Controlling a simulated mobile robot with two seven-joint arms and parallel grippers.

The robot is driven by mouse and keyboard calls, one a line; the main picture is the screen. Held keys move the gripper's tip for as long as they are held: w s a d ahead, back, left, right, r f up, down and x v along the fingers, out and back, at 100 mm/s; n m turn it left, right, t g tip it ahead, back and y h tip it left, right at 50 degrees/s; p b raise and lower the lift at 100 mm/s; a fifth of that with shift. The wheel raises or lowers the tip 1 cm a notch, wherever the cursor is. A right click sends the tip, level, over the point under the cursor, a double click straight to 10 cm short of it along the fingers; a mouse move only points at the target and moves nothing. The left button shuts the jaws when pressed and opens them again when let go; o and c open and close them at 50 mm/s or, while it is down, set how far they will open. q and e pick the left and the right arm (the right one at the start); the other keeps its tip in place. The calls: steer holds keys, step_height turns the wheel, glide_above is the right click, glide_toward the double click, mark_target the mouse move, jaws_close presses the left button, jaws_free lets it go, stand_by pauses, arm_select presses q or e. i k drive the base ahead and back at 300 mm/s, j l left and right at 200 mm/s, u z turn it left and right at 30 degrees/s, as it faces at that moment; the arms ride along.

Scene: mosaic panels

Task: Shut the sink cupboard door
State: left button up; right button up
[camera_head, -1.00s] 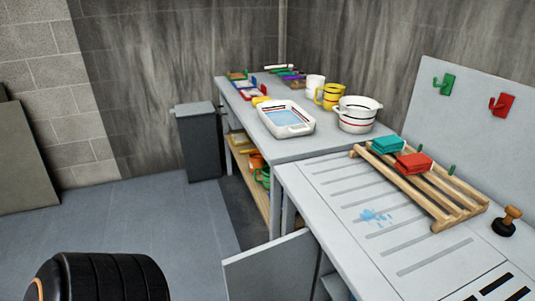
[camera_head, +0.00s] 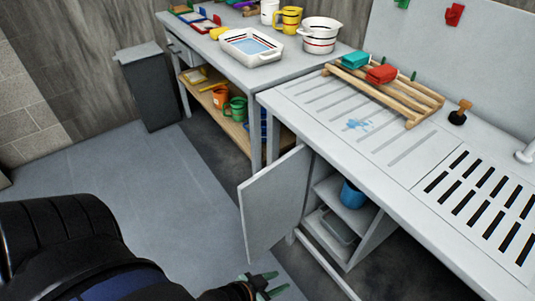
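The grey sink cupboard door (camera_head: 272,205) stands wide open, swung out from the left side of the cupboard under the sink counter. The cupboard inside (camera_head: 345,215) shows, with shelves, a blue pot (camera_head: 353,194) and a pale tray (camera_head: 338,226). My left gripper (camera_head: 276,283) is at the bottom edge of the view, below the door's lower edge in the picture. Its greenish fingers look apart with nothing between them. It looks apart from the door, though the depth is hard to judge. My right gripper is out of view.
The draining counter (camera_head: 395,165) above holds a wooden rack (camera_head: 400,98) with teal and red sponges and a stamp-like tool (camera_head: 461,112). A side table (camera_head: 215,50) carries a white basin (camera_head: 251,47) and pots. A grey bin (camera_head: 150,88) stands left. The floor left of the door is clear.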

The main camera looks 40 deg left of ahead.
mark_target(272, 202)
steer(key=k+j+z, duration=0.15)
steer(key=j, duration=0.25)
steer(key=k+j+z, duration=0.15)
steer(key=j, duration=0.25)
steer(key=k+j+z, duration=0.15)
steer(key=j, duration=0.3)
steer(key=k+j+z, duration=0.15)
steer(key=j, duration=0.3)
steer(key=i+j+z, duration=0.15)
steer(key=j, duration=0.3)
steer(key=j+z, duration=0.15)
steer(key=j, duration=0.3)
